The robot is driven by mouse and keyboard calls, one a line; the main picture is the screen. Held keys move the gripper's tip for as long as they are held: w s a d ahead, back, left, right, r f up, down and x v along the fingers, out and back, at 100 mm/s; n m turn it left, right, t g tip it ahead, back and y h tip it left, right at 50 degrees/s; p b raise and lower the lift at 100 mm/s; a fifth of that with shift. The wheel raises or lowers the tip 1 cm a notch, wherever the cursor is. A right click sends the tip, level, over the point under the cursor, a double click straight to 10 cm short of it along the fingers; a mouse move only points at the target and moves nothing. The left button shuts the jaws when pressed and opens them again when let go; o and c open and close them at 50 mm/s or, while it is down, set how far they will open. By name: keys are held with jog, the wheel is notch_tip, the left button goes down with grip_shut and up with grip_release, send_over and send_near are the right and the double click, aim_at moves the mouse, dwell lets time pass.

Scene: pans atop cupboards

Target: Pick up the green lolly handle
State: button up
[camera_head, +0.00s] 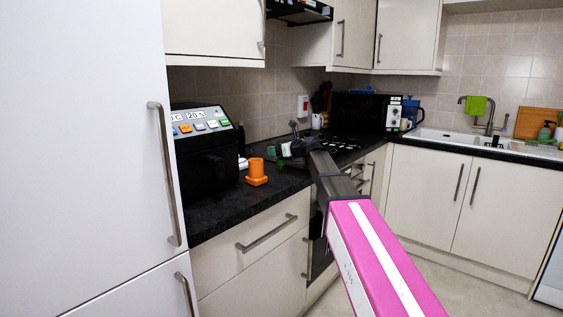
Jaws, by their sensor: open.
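A small dark green object (281,163), which looks like the green lolly handle, shows on the black countertop just right of the orange item. It is small and partly covered by my gripper. My gripper (281,151) reaches over the countertop from the right, at the end of my pink and black arm. It is open, with its tip close above the green object. I cannot tell whether they touch.
An orange stepped item (257,173) stands just left of my gripper. A black appliance (206,150) with coloured buttons is further left. A hob (336,143) lies behind my wrist. Cupboards (217,41) hang above the counter.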

jog(key=c, duration=1)
